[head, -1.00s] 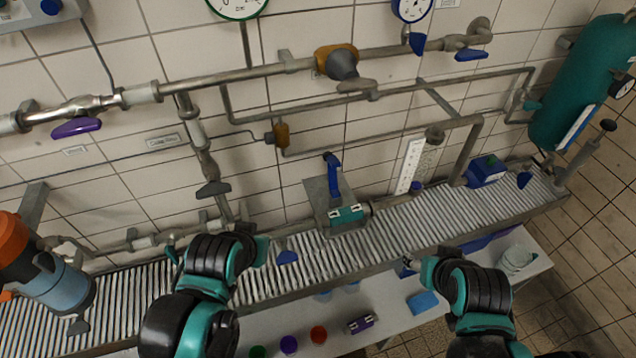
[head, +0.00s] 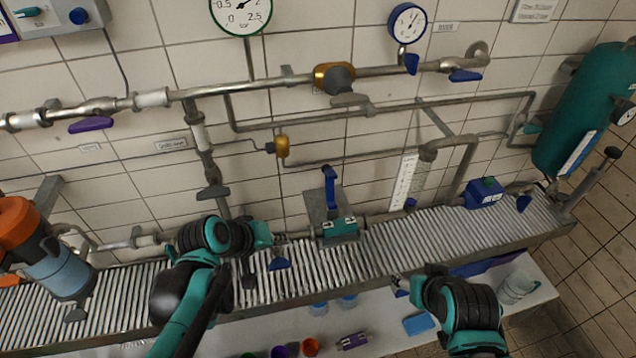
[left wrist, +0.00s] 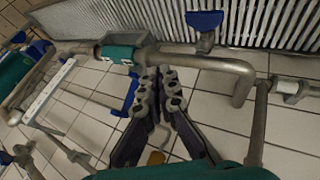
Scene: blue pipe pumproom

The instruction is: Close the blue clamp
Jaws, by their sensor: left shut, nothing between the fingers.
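The blue clamp (head: 330,175) has its blue handle standing upright on a grey bracket, above a teal block (head: 340,227) on the pipe over the roller conveyor. In the left wrist view the blue handle (left wrist: 131,96) shows just left of the fingers, and the teal block (left wrist: 120,53) lies beyond them. My left gripper (head: 284,239) is just left of the teal block in the head view, apart from the handle. Its fingers (left wrist: 158,74) are shut and empty. My right gripper (head: 399,284) is over the conveyor's front edge; its fingers are too small to judge.
The roller conveyor (head: 440,233) runs along the wall under pipes and gauges. A blue valve handle (head: 278,264) is below my left gripper. A blue box (head: 484,193) stands on the right. Cups and small parts sit on the white shelf (head: 380,341) in front.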

